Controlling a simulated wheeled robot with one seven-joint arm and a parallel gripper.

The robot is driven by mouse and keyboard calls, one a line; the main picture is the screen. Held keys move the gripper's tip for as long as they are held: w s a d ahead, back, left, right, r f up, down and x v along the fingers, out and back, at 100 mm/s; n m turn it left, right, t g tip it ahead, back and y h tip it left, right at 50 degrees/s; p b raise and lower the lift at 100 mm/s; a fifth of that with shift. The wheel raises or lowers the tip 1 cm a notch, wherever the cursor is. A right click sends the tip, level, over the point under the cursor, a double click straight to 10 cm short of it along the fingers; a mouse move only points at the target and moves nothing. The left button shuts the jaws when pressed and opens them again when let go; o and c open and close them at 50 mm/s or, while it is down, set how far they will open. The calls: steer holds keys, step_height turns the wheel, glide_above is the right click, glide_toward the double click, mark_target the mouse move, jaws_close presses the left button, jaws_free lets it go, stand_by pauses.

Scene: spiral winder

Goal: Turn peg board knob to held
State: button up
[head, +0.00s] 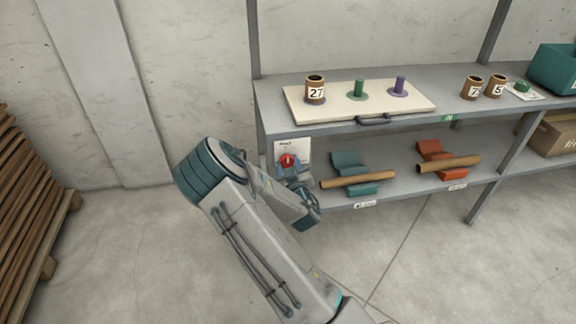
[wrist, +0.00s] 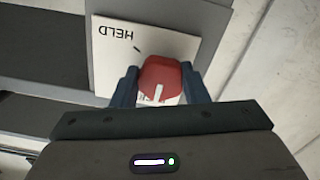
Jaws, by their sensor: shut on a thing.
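The red knob (head: 287,160) sits on a white plate (head: 305,149) at the left end of the shelf unit, below the upper shelf. In the wrist view the red knob (wrist: 161,78) is between the two blue fingers of my gripper (wrist: 160,88), which is shut on it. A white line marks the knob's face. The plate (wrist: 112,62) reads HELD, upside down in the wrist view, with a short dark tick beside the knob. The knob's line does not point at that tick. The peg board (head: 420,103) lies on the upper shelf with a cup marked 27, a green peg and a purple peg.
Teal (head: 350,165) and orange (head: 433,152) cradles with brown tubes stand on the lower shelf, right of my gripper. Two numbered cups (head: 484,87) stand on the upper shelf. Stacked boards (head: 30,190) are at the far left. The floor between is clear.

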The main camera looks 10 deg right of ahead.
steer(key=shift+m+b, duration=0.3)
steer(key=shift+b, duration=0.05)
steer(key=m+b, duration=0.4)
steer(key=b, duration=0.1)
steer(key=shift+f+m, duration=0.25)
steer(key=shift+m, duration=0.15)
steer(key=m+b, duration=0.6)
steer(key=b, duration=0.2)
steer(key=shift+a+b, duration=0.15)
steer(key=shift+b, duration=0.2)
steer(key=m+b, duration=0.6)
steer(key=shift+a+r+m, duration=0.1)
steer(key=shift+r+m, duration=0.05)
steer(key=shift+m, duration=0.15)
steer(key=m+b, duration=0.1)
steer(key=m, duration=0.1)
steer(key=m+b, duration=0.3)
steer(key=shift+r+m, duration=0.25)
steer(key=shift+m, duration=0.05)
steer(key=shift+a, duration=0.1)
steer(key=o, duration=1)
steer(key=shift+r, duration=0.1)
steer(key=shift+c, duration=0.2)
steer(key=shift+s, duration=0.1)
